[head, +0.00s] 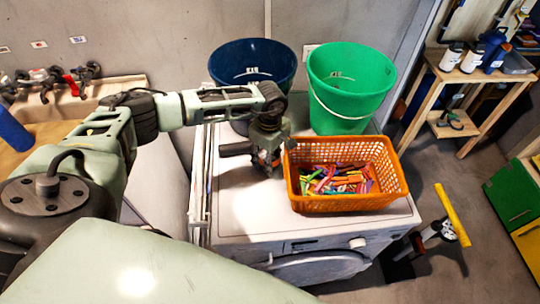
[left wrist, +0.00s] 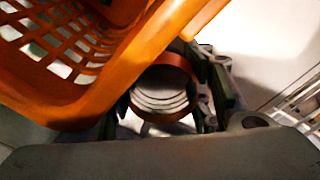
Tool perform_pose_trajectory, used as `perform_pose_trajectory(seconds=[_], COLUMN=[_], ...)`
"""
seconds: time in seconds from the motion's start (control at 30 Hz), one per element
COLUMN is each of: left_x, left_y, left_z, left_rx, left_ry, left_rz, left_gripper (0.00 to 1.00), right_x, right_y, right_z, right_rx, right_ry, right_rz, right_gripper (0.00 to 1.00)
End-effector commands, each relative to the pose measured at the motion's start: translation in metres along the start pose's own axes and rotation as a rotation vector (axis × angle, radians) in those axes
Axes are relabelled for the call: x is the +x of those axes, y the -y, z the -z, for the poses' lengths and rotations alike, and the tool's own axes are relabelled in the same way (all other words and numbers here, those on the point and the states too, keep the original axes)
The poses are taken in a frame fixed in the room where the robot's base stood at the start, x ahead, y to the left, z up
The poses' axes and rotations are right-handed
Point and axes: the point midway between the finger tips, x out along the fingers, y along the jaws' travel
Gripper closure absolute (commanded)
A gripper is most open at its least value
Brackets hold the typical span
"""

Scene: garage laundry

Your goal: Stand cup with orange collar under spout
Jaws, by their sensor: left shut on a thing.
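My left gripper (head: 268,160) reaches over the top of the white washing machine, just left of the orange basket. In the left wrist view its fingers (left wrist: 166,112) are shut around a cup with an orange collar (left wrist: 162,76). I look into the cup's round mouth, which shows pale rings inside. The basket rim overlaps the view close beside the cup. In the head view the gripper hides most of the cup, and I cannot tell whether it touches the machine top. Several wall taps (head: 52,82), one with a red handle, are at the far left. My right gripper is not in view.
The orange basket (head: 350,203) of colourful pegs stands close right of the gripper. A dark blue bucket (head: 253,62) and a green bucket (head: 350,85) stand behind. The machine's front left top (head: 245,215) is clear. A wooden shelf (head: 470,80) stands at right.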

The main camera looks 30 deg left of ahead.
Motion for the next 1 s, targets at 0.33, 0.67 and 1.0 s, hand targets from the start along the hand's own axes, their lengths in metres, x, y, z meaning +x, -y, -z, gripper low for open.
perform_pose_trajectory(seconds=[0.33, 0.67, 1.0], left_x=[0.005, 0.002, -0.005], left_y=[0.0, 0.0, -0.002], left_z=[0.0, 0.0, 0.0], left_rx=[0.0, 0.0, 0.001], left_ry=[0.0, 0.0, 0.0], left_rz=[-0.001, -0.001, -0.004], left_gripper=[0.71, 0.34, 0.34], right_x=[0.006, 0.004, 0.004], right_y=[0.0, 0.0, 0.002], right_z=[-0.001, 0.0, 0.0], right_rx=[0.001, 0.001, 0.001], right_ry=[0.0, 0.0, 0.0], right_rz=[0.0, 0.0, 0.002], right_gripper=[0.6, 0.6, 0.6])
